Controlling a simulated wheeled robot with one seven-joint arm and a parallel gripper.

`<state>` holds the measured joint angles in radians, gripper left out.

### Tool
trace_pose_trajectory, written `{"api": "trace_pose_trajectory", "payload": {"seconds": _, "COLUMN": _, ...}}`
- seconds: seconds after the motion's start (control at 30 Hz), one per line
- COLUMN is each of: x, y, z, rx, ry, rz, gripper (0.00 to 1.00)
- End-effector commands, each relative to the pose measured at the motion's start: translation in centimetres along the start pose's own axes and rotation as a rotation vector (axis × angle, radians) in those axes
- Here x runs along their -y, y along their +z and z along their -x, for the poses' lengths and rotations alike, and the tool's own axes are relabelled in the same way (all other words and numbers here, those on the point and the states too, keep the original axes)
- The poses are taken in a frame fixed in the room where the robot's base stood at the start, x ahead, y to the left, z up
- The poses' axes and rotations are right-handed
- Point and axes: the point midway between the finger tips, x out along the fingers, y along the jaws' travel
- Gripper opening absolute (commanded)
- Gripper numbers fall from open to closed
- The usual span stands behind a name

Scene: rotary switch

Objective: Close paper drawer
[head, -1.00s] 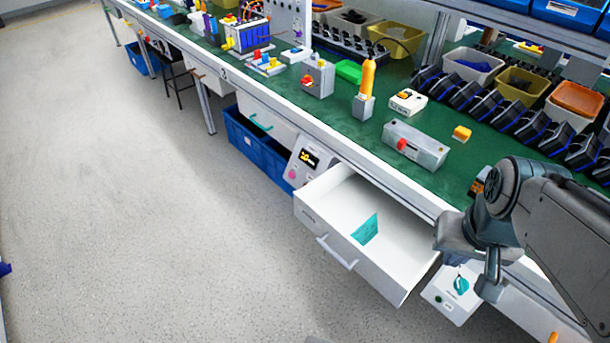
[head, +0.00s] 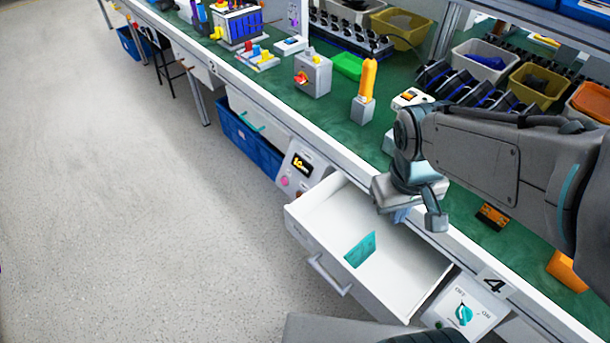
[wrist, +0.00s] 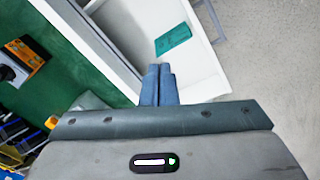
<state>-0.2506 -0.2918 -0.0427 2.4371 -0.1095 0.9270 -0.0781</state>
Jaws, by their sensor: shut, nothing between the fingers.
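The white paper drawer (head: 318,228) hangs open under the green-topped workbench, with a grey bar handle (head: 329,274) on its front. A teal piece (head: 360,249) sits inside it; this also shows in the wrist view (wrist: 173,39). My gripper (head: 399,215) is over the inner right part of the drawer, near the bench edge. In the wrist view my gripper's blue fingers (wrist: 158,70) are together and empty, pointing over the drawer's interior. I cannot tell whether the fingertips touch the drawer.
A rotary switch box (head: 466,312) stands right of the drawer and a panel with a display (head: 302,170) left of it. A blue crate (head: 249,147) is under the bench. Boxes and bins crowd the benchtop. The floor (head: 130,200) at left is clear.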

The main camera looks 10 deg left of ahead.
Motion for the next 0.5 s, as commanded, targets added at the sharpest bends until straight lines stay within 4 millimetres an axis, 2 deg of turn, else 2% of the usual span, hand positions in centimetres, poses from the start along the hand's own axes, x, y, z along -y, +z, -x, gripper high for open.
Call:
{"api": "trace_pose_trajectory", "payload": {"seconds": 0.2, "x": 3.8, "y": -2.9, "z": -2.2, "rx": 0.114, "ry": 0.080, "rz": 0.391, "gripper": 0.00}}
{"api": "trace_pose_trajectory", "payload": {"seconds": 0.5, "x": 10.4, "y": -5.9, "z": -5.5, "rx": 0.244, "ry": 0.235, "rz": 0.923, "gripper": 0.00}}
